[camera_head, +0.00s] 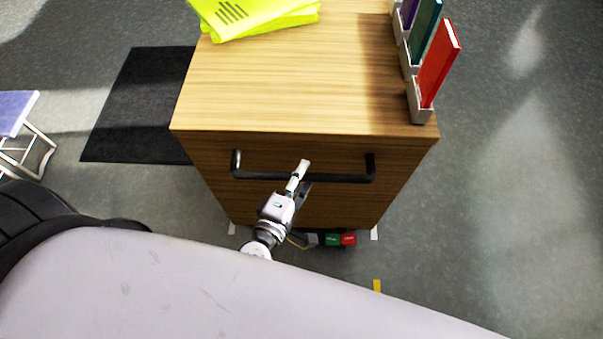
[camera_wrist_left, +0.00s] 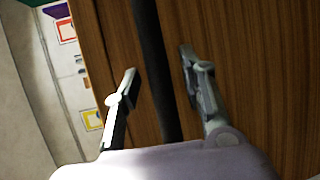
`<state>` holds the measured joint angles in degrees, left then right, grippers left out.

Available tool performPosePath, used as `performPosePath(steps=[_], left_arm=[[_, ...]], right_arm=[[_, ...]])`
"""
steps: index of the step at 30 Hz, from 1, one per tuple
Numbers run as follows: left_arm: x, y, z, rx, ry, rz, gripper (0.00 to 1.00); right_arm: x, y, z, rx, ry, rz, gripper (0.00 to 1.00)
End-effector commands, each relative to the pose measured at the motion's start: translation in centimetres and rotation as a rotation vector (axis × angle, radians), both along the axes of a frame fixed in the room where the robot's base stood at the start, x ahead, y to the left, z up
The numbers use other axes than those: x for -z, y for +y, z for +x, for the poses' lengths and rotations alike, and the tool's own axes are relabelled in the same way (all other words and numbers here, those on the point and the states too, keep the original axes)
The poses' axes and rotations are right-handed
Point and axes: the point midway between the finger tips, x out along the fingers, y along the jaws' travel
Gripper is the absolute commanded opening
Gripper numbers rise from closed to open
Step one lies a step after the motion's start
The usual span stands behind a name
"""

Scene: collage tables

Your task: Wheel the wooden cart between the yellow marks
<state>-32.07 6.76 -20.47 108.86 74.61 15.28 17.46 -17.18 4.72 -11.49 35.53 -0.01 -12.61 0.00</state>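The wooden cart (camera_head: 300,85) stands in front of me, with a black bar handle (camera_head: 345,179) across its near face. My left gripper (camera_head: 304,177) is at the middle of this handle. In the left wrist view, its two fingers (camera_wrist_left: 160,88) are spread on either side of the dark bar (camera_wrist_left: 152,60), with gaps between them and the bar. One yellow mark (camera_head: 377,286) shows on the floor at the near right of the cart. Other yellow marks cannot be made out. My right gripper is not in view.
Yellow-green packets (camera_head: 250,18) lie on the cart top, and a holder (camera_head: 420,108) with upright books, including a red one (camera_head: 438,62), stands at its right edge. A black mat (camera_head: 140,105) and a stool (camera_head: 18,115) are at left. The floor at right is clear.

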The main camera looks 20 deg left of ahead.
Motion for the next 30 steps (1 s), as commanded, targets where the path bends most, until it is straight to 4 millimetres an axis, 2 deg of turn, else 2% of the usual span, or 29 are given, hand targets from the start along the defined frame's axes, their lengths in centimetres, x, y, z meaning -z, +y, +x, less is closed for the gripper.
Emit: performPosePath(steps=[8,25,30], left_arm=[[0.08,-0.03,0.20,0.000,0.001,0.000,0.38],[0.06,-0.02,0.16,0.000,0.000,0.000,0.01],[0.06,-0.02,0.16,0.000,0.000,0.000,0.00]], right_arm=[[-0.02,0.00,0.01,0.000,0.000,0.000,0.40],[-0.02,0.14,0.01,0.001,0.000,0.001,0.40],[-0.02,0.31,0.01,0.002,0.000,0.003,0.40]])
